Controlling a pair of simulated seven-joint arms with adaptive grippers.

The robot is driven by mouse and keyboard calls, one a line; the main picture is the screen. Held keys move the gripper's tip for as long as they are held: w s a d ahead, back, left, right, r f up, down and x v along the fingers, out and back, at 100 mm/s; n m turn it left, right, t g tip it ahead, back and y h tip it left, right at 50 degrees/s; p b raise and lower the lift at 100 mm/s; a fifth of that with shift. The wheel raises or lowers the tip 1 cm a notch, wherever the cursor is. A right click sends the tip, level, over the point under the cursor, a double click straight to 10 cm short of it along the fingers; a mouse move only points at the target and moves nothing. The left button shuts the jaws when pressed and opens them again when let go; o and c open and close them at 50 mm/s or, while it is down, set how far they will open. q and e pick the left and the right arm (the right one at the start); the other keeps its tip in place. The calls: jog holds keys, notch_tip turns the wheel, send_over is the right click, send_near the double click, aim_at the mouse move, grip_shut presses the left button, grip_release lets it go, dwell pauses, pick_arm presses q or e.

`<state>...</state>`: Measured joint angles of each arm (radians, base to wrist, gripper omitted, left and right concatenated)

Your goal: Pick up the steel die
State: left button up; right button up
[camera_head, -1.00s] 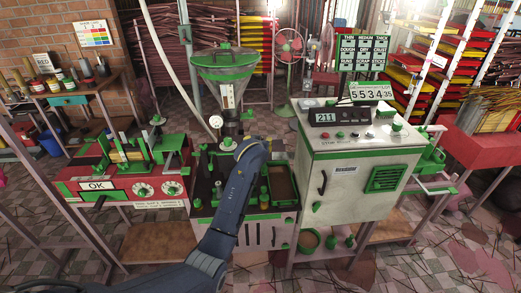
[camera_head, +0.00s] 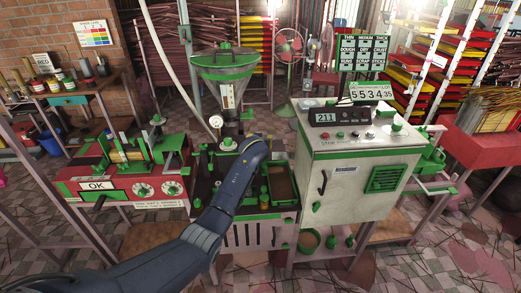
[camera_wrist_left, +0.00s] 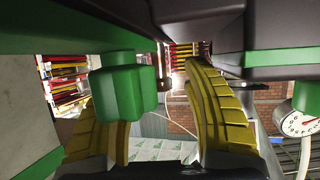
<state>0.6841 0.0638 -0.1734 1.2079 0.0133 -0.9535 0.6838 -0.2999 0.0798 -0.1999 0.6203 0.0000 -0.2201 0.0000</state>
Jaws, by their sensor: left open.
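My left arm reaches in from the bottom left of the head view to the middle station with the green-rimmed hopper (camera_head: 224,62). Its gripper is hidden there behind my own wrist. In the left wrist view my left gripper (camera_wrist_left: 160,105) shows two yellow ridged fingers, spread apart. A green block (camera_wrist_left: 118,95) shows by the left finger and overlaps it in the picture; I cannot tell whether they touch. I cannot make out the steel die in either view. My right gripper is in neither view.
A red-and-green machine with an OK sign (camera_head: 97,185) stands to the left. A white-and-green cabinet (camera_head: 345,195) stands close on the right. A dial gauge (camera_wrist_left: 300,118) is at the right of the left wrist view.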

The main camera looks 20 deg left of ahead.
pick_arm(q)
jog(key=shift+w+a+f, duration=0.1)
jog(key=shift+w+f, duration=0.1)
jog(key=shift+w, duration=0.2)
jog(key=shift+c, duration=0.2)
grip_shut()
jog(key=shift+r, duration=0.1)
